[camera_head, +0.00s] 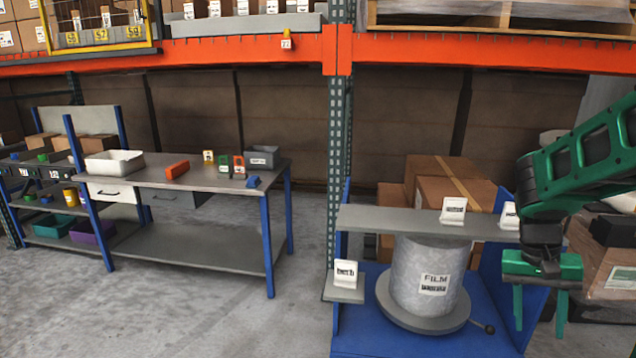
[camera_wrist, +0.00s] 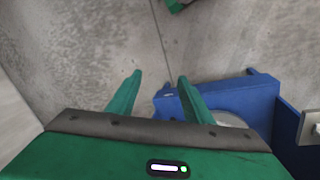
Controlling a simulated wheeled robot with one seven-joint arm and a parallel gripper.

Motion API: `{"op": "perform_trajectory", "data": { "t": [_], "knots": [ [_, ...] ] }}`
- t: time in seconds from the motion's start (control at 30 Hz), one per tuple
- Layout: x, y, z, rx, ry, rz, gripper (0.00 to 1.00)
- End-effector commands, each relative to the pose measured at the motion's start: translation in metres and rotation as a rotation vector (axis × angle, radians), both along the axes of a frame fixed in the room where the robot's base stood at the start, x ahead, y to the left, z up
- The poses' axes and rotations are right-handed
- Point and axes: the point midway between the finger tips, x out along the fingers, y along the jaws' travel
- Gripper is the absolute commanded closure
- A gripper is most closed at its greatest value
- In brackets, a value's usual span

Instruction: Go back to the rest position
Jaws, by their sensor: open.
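My gripper (camera_head: 541,305) is green and hangs from my green arm at the right of the head view, with its fingers pointing down. The fingers are apart and nothing is between them. In the head view it shows in front of the right side of a blue stand. In the wrist view my gripper (camera_wrist: 158,88) points at bare grey floor, with the blue stand (camera_wrist: 232,96) just past the right finger. No rest position is marked in either view.
The blue stand (camera_head: 400,340) carries a wrapped film roll (camera_head: 420,265) under a grey shelf (camera_head: 390,220). Cardboard boxes (camera_head: 455,195) stand behind it. A workbench (camera_head: 225,181) with small items is at the left. An orange rack beam (camera_head: 200,52) crosses above. Floor (camera_head: 180,310) at front left is clear.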

Motion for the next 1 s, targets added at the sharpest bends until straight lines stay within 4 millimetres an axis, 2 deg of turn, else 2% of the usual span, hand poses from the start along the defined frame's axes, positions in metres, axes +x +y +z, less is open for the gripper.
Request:
{"op": "perform_trajectory", "data": {
  "t": [0.1,0.3,0.5,0.7,1.0],
  "knots": [
    [-0.033,0.012,0.015,0.056,-0.030,0.016,0.54],
    [-0.086,0.037,0.030,0.143,-0.074,0.058,0.54],
    [-0.127,0.060,0.035,0.205,-0.110,0.102,0.54],
    [-0.144,0.071,0.035,0.232,-0.124,0.126,0.54],
    [-0.145,0.072,0.035,0.234,-0.125,0.129,0.54]
  ]
}}
